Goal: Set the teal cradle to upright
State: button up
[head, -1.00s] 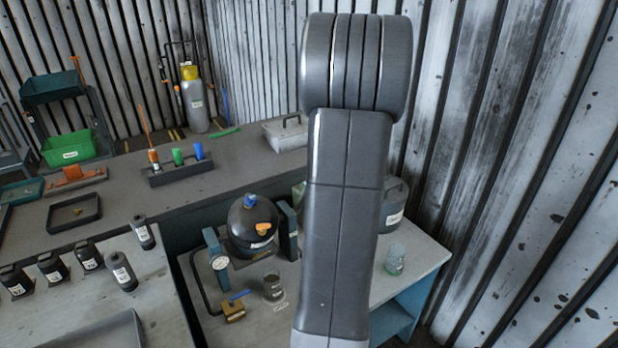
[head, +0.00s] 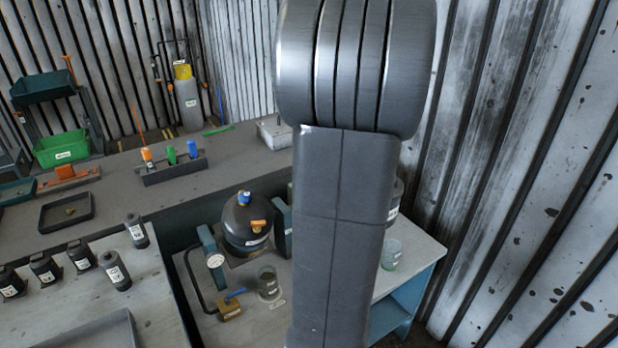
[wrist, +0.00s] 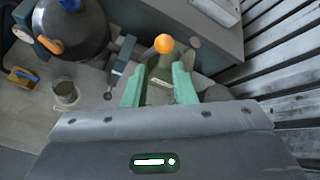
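The teal cradle (head: 207,246) stands on the low bench, with teal uprights on both sides of a black round housing (head: 246,226). The housing carries a blue cap near its top and an orange part on its front. A round gauge (head: 215,261) sits at the left upright. In the wrist view the housing (wrist: 75,35) is at upper left, with a teal upright (wrist: 122,54) beside it. My gripper (wrist: 159,70) has two pale green fingers apart, with nothing clearly held between them. An orange ball (wrist: 163,43) shows just beyond the fingertips. My arm hides the cradle's right surroundings in the head view.
A brass block with a blue lever (head: 230,308) and a glass jar (head: 269,284) stand before the cradle. A greenish glass (head: 391,254) stands at the bench's right. Several dark bottles (head: 115,270) stand on the left table. A corrugated wall (head: 520,180) closes the right side.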

jog(key=shift+g+y, duration=0.3)
jog(key=shift+y, duration=0.6)
jog(key=f+b, duration=0.1)
jog(key=b, duration=0.1)
jog(key=s+a+f+b, duration=0.1)
jog(key=b, duration=0.1)
jog(key=s+f+b, duration=0.1)
jog(key=f+b, duration=0.1)
jog(key=shift+s+a+f, duration=0.1)
jog(key=shift+s+a, duration=0.1)
jog(key=shift+a, duration=0.2)
grip_shut()
jog(key=n+g+y+b, duration=0.15)
jog(key=y+b, duration=0.25)
jog(key=b, duration=0.4)
send_near(249, 198)
jog(key=shift+m, duration=0.25)
jog(key=x, duration=0.3)
jog(key=f+x, duration=0.1)
jog(key=x, duration=0.1)
jog(key=shift+w+f, duration=0.2)
jog(key=shift+w, duration=0.05)
jog(key=shift+w+a+r, duration=0.15)
jog(key=shift+w+a, duration=0.05)
jog(key=shift+a, duration=0.3)
jog(key=shift+w+r+p, duration=0.1)
jog(key=shift+r+p, duration=0.1)
jog(key=shift+p, duration=0.5)
